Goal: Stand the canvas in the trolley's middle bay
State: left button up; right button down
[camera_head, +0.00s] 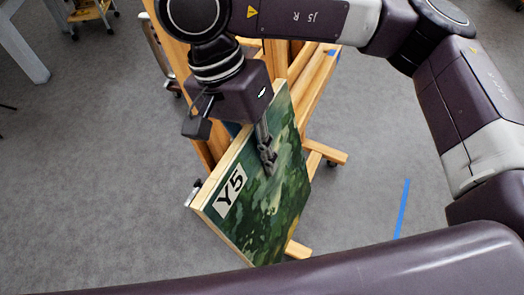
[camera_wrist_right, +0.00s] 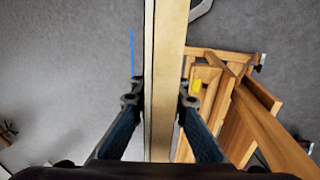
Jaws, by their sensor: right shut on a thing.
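The canvas (camera_head: 265,195) is a thick panel with a green painted face, a pale wooden edge and a white "Y5" label. My right gripper (camera_head: 262,150) is shut on its upper edge, one finger on the painted face, the other mostly hidden. In the right wrist view, the canvas edge (camera_wrist_right: 166,50) runs between the fingers of the right gripper (camera_wrist_right: 160,98). The canvas hangs tilted in the head view, in front of a wooden frame. I cannot make out the trolley's middle bay. My left gripper is not in view.
The wooden frame (camera_head: 320,80) with castored feet stands close behind the canvas; it also shows in the right wrist view (camera_wrist_right: 235,110). A small wheeled wooden stand (camera_head: 90,12) and a white table leg (camera_head: 22,50) are at upper left. Grey floor with blue tape (camera_head: 402,208) is open on both sides.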

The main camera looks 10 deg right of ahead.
jog(key=shift+s+d+r+p, duration=0.1)
jog(key=shift+d+r+p, duration=0.15)
jog(key=shift+r, duration=0.3)
jog(key=shift+s+d+r+p, duration=0.1)
jog(key=shift+r+p, duration=0.15)
jog(key=shift+r, duration=0.3)
jog(key=shift+s+d+r+p, duration=0.2)
jog(key=shift+r+p, duration=0.1)
jog(key=shift+r, duration=0.25)
jog(key=shift+s+d+r+p, duration=0.15)
jog(key=shift+r+p, duration=0.2)
jog(key=shift+r, duration=0.25)
jog(key=shift+s+d+r+p, duration=0.2)
jog(key=shift+r+p, duration=0.1)
jog(key=shift+r, duration=0.25)
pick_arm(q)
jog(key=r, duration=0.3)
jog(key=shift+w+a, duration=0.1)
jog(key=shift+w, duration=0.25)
pick_arm(e)
jog(key=shift+d, duration=0.1)
pick_arm(q)
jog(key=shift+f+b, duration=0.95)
jog(key=shift+b, duration=0.05)
pick_arm(e)
jog(key=s+d, duration=1)
jog(key=d, duration=0.4)
